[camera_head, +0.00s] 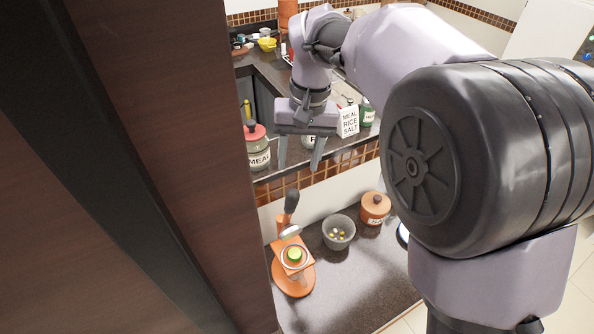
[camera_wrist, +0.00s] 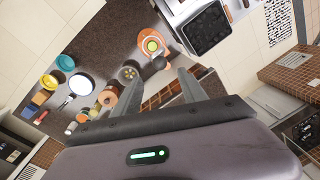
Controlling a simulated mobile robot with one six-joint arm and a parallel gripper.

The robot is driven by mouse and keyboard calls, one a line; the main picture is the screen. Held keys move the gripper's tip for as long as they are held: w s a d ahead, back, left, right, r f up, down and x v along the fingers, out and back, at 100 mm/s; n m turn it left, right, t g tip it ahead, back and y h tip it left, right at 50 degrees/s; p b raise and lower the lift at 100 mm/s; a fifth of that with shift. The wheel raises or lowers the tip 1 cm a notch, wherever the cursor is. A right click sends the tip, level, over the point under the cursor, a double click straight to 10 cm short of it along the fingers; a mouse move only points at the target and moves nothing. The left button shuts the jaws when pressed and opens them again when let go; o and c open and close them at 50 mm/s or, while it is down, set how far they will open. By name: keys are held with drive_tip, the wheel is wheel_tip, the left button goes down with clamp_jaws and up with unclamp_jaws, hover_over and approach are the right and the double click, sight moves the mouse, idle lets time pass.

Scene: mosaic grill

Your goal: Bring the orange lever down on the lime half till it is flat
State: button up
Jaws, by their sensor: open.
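The orange press (camera_head: 293,277) stands on the lower dark counter in the head view, with a round orange base. The lime half (camera_head: 294,255) sits in its ring, green side showing. The lever (camera_head: 290,205), with a dark grip, stands raised behind the lime. In the wrist view the press (camera_wrist: 148,34) and the lime half (camera_wrist: 152,46) show near the top, beyond the fingers. My gripper (camera_head: 300,160) is open and empty, pointing down, above and behind the press and apart from it. It also shows in the wrist view (camera_wrist: 160,86).
A grey bowl (camera_head: 338,232) with small pieces and an orange lidded pot (camera_head: 375,207) stand right of the press. A MEAL jar (camera_head: 257,150) and a sign (camera_head: 349,121) stand on the upper counter near my gripper. A dark wood panel (camera_head: 165,150) rises at left.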

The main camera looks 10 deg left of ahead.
sight(291, 211)
drive_tip(key=f, duration=0.5)
drive_tip(key=a+f, duration=0.1)
drive_tip(key=f, duration=1)
drive_tip(key=shift+s+a+f+b, duration=0.2)
drive_tip(key=shift+a+b, duration=0.1)
drive_tip(key=shift+a, duration=0.05)
clamp_jaws()
idle(0.3)
